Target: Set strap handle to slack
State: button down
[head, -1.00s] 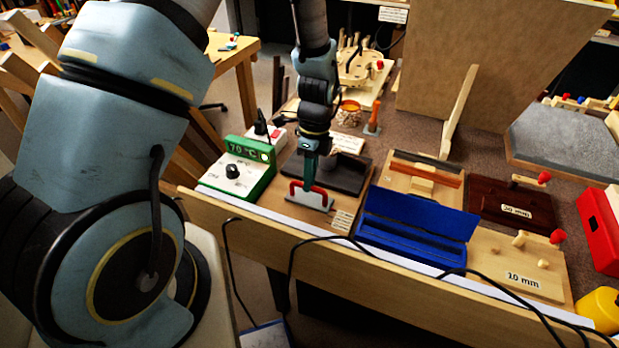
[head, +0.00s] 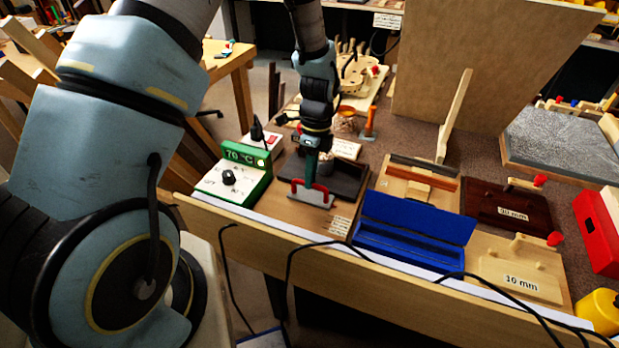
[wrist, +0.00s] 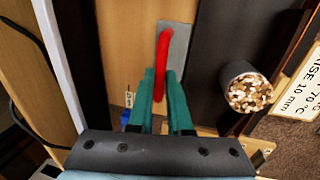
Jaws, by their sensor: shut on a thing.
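The strap handle is a red bar (head: 295,186) on a grey plate (head: 312,199), at the front left of the wooden bench board. In the wrist view the red handle (wrist: 163,50) stands over its grey plate (wrist: 175,40). My gripper (head: 311,183) reaches down to it from above. In the wrist view the green fingers of my gripper (wrist: 160,80) are shut on the near part of the handle, one on each side. The fingers hide part of the handle.
A green-framed box (head: 236,178) with a dial and a 70 °C display stands close on the left. A dark tray (head: 345,180) lies just behind the handle. An open blue case (head: 408,245) is at the right. Cables hang over the front edge.

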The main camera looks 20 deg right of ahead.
jog(key=c, duration=0.8)
grip_release()
jog(key=shift+w+d, duration=0.15)
jog(key=shift+w, duration=0.05)
jog(key=shift+c, duration=0.2)
jog(key=shift+r, duration=0.1)
jog(key=b+v, duration=0.2)
jog(key=v, duration=0.8)
jog(key=shift+r+b, duration=0.3)
jog(key=shift+r, duration=0.05)
jog(key=s+a+r+n+t+h, duration=0.1)
jog(key=a+r+n, duration=0.2)
jog(key=a+n, duration=0.9)
jog(key=s+a+r+n+t, duration=0.2)
jog(key=a+r+n, duration=0.1)
jog(key=a+n, duration=1)
jog(key=a, duration=0.4)
jog(key=shift+n+h, duration=0.3)
jog(key=shift+h, duration=0.1)
